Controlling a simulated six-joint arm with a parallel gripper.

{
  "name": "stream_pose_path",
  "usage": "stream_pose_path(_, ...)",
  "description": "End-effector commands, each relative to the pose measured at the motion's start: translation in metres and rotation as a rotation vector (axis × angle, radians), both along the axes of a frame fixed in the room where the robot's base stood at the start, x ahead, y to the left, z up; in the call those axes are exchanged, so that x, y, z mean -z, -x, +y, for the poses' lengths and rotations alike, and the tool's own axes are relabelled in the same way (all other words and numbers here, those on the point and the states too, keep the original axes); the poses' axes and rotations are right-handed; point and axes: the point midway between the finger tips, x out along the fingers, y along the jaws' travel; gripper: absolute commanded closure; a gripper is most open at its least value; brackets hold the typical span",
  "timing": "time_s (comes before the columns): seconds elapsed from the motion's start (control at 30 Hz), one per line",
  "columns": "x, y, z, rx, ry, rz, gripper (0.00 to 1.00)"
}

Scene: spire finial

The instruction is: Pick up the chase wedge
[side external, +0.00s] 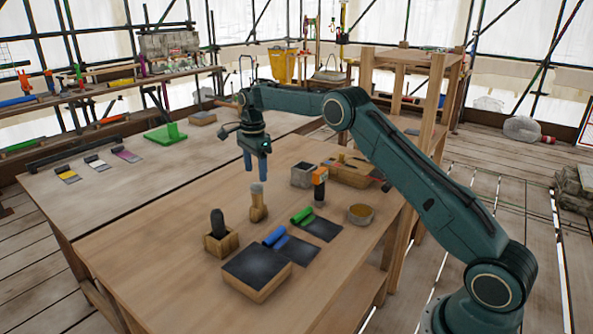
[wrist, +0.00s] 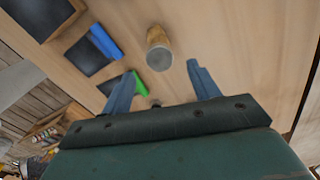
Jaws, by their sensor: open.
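My gripper (side external: 255,176) points down above the table, open and empty; its two fingers also show in the wrist view (wrist: 160,70). Below it stands an upright wooden piece with a pale grey top (side external: 258,203), between and beyond the fingertips in the wrist view (wrist: 158,48), apart from them. A blue piece (side external: 274,236) lies on a dark pad and also shows in the wrist view (wrist: 104,42). A green piece (side external: 301,215) lies at another dark pad, partly behind a finger in the wrist view (wrist: 138,86). I cannot tell which of these is the chase wedge.
A wooden holder (side external: 221,241) with a dark knob stands front left. A dark-topped block (side external: 257,271) sits at the front. An orange-topped tool (side external: 319,184), a grey box (side external: 303,175) and a round tin (side external: 360,214) stand to the right.

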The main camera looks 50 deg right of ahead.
Motion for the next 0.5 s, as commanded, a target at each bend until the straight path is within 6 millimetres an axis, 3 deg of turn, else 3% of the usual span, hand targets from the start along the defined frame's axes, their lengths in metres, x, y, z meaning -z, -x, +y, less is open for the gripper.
stream_pose_path(0.2, 0.032, 0.000, 0.000, 0.000, -0.001, 0.002, 0.39)
stream_pose_path(0.5, 0.045, 0.000, 0.000, 0.000, 0.000, -0.001, 0.39)
